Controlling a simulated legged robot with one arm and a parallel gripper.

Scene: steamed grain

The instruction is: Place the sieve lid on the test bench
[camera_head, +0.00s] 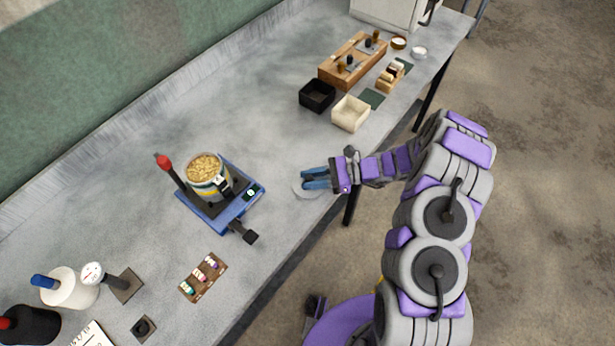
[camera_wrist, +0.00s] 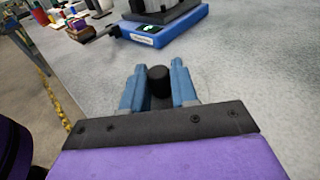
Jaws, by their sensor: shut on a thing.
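The sieve lid (camera_head: 298,188) is a light grey disc at the front edge of the test bench (camera_head: 130,140), in the head view. My gripper (camera_head: 306,179) is over it and hides part of it. In the wrist view the blue fingers of my gripper (camera_wrist: 159,84) are shut on the lid's black knob (camera_wrist: 158,75). I cannot tell whether the disc touches the bench top or is slightly above it.
A blue scale (camera_head: 246,204) with a grain-filled sieve pot (camera_head: 207,178) stands left of my gripper. A small vial rack (camera_head: 203,277) lies nearer the front edge. Black (camera_head: 317,95) and cream (camera_head: 350,113) bins stand behind. The bench between scale and bins is clear.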

